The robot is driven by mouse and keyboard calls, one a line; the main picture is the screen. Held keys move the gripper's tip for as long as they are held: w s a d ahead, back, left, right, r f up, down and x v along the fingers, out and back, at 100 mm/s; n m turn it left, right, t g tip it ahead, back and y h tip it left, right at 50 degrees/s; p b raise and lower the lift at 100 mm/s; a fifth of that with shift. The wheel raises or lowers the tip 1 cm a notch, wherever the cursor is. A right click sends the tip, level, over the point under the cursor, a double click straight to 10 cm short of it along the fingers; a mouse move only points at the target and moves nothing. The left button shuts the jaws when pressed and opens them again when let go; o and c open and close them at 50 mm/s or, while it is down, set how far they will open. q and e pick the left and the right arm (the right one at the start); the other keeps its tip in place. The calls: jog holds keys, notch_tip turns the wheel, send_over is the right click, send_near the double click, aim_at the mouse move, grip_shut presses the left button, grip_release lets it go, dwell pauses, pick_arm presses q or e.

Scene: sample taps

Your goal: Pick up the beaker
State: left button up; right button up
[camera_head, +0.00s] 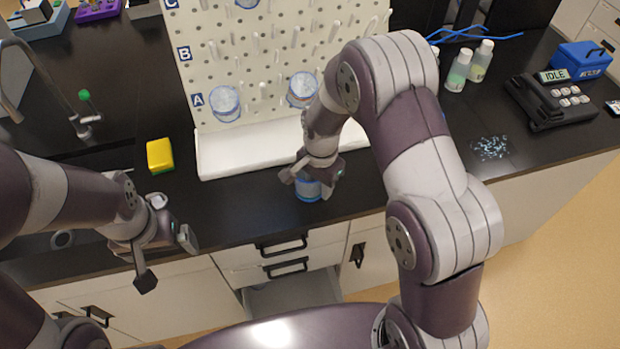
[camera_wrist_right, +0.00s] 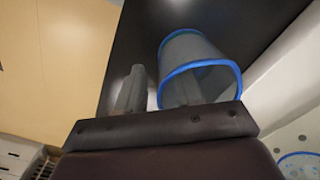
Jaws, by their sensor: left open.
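A clear beaker with a blue rim (camera_head: 308,190) is on the black counter, just in front of the pegboard's white trough. My right gripper (camera_head: 312,175) is right above it, pointing down, and partly hides it. In the right wrist view the beaker's blue rim (camera_wrist_right: 205,68) is close to the gripper (camera_wrist_right: 165,92). One finger is left of the beaker with a small gap. The other finger overlaps the beaker, and I cannot tell whether it is inside it or behind it. My left gripper (camera_head: 165,255) is open and empty over the counter's front edge at left.
The pegboard (camera_head: 270,60) stands behind, with beakers hanging at row A (camera_head: 225,104) (camera_head: 302,90). A yellow sponge (camera_head: 160,155) and a sink tap (camera_head: 85,118) are to the left. Bottles (camera_head: 458,70), a black device (camera_head: 553,100) and glass shards (camera_head: 490,148) are to the right.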

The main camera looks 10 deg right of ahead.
jog(key=shift+f, duration=0.5)
jog(key=shift+w+a+f, duration=0.1)
jog(key=shift+w+f, duration=0.05)
jog(key=shift+w, duration=0.05)
jog(key=shift+s, duration=0.1)
grip_shut()
